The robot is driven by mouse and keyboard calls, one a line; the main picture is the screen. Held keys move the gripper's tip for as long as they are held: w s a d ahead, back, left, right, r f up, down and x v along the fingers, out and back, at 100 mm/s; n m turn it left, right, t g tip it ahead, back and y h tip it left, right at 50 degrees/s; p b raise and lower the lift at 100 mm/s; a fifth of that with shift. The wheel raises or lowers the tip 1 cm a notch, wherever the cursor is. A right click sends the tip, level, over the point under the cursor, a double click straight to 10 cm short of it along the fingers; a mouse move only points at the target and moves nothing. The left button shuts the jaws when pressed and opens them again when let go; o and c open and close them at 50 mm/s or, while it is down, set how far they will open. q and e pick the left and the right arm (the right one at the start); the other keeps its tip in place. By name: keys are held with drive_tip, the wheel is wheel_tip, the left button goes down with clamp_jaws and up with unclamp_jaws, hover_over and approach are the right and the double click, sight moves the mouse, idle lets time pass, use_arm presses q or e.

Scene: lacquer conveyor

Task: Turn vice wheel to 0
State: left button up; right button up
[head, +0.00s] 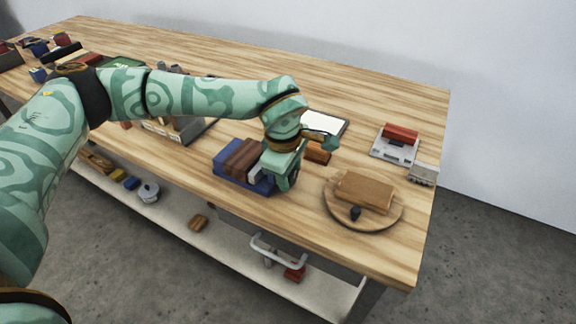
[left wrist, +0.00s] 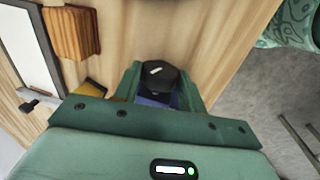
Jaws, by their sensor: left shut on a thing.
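The vice (head: 232,172), blue with brown wooden blocks between its sides, stands near the front edge of the wooden workbench. My left gripper (head: 288,178) is at the vice's right end and hides the wheel in the head view. In the left wrist view, a dark vice wheel (left wrist: 160,73) with a short white mark on its face sits between the two green fingers. My left gripper (left wrist: 160,85) is shut on it. Blue shows just below the wheel there. I cannot read any scale or the number 0. My right gripper is in neither view.
A round board (head: 385,217) with a brown block stands to the right, near the bench edge. An orange-brown block (head: 317,152) and a white panel (head: 323,123) lie behind my gripper. A grey device (head: 391,150) with a red block stands farther back. A shelf (head: 225,240) runs below.

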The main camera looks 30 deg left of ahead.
use_arm(q)
drive_tip(key=shift+s+r+t+p, duration=0.2)
drive_tip(key=shift+s+t+p, duration=0.05)
drive_tip(key=shift+t+p, duration=0.5)
drive_tip(key=shift+f+t, duration=0.25)
drive_tip(key=shift+t, duration=0.5)
drive_tip(key=shift+s+f+t+b, duration=0.1)
drive_tip(key=shift+f+t+b, duration=0.2)
drive_tip(key=shift+t, duration=0.2)
drive_tip(key=shift+s+r+t+b, duration=0.1)
drive_tip(key=shift+t+b, duration=0.4)
drive_tip(key=shift+b, duration=0.2)
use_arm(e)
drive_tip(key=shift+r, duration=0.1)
use_arm(q)
drive_tip(key=o, duration=1)
drive_tip(key=shift+c, duration=0.2)
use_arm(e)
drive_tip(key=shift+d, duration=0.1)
